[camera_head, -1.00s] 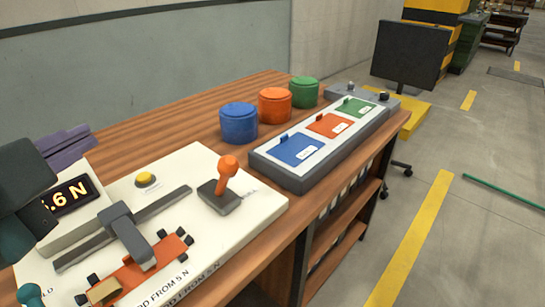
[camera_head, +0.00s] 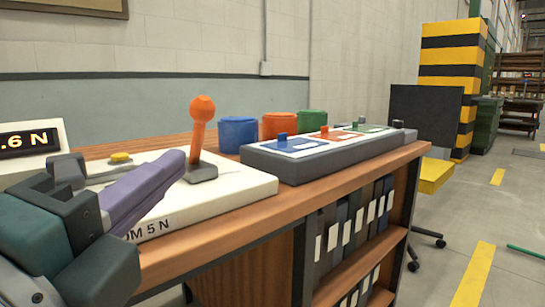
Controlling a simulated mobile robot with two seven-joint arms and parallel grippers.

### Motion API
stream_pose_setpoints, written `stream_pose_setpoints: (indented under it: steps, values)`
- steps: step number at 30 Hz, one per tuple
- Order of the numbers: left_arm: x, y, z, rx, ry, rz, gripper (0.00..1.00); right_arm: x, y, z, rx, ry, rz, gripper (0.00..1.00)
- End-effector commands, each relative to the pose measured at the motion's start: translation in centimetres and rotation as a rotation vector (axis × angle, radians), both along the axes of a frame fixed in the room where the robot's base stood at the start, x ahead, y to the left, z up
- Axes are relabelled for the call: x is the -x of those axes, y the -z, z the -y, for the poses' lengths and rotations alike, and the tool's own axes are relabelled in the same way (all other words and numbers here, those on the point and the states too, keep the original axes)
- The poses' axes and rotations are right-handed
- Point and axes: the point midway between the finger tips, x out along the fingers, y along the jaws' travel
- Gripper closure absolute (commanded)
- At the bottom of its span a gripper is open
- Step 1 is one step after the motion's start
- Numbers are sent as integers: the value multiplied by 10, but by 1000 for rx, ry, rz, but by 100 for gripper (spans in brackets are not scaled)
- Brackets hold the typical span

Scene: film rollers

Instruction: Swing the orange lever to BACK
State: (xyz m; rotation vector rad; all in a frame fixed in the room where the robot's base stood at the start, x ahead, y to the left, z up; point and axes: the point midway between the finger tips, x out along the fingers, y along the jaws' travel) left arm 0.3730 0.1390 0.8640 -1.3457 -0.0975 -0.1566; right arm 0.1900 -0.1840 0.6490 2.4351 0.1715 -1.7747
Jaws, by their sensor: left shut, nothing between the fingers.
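The orange lever (camera_head: 198,128) has a round knob on top and stands nearly upright on a small grey base (camera_head: 200,173). The base sits on the right part of a white panel (camera_head: 235,187) on the wooden bench. My left gripper (camera_head: 165,172) comes in from the lower left. Its purple fingers are shut and empty, and they point toward the lever's base from the front left. In this view the fingertips overlap the panel just left of the lever; I cannot tell whether they touch it. The gripper hides much of the panel's left part. My right gripper is not in view.
A display (camera_head: 28,138) and a yellow button (camera_head: 121,158) are on the left. Binders (camera_head: 342,230) fill a shelf below.

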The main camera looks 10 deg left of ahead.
Motion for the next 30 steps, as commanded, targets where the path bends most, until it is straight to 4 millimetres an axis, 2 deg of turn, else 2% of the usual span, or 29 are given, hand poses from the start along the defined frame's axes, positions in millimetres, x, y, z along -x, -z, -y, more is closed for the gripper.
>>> stream_pose_setpoints:
  steps: [14,20,30]
  values:
    - [-5,-1,1,-6,3,5,100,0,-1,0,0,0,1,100]
    - [-31,-7,2,-9,1,7,100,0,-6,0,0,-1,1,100]
    - [-97,-16,6,-7,1,7,100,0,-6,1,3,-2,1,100]
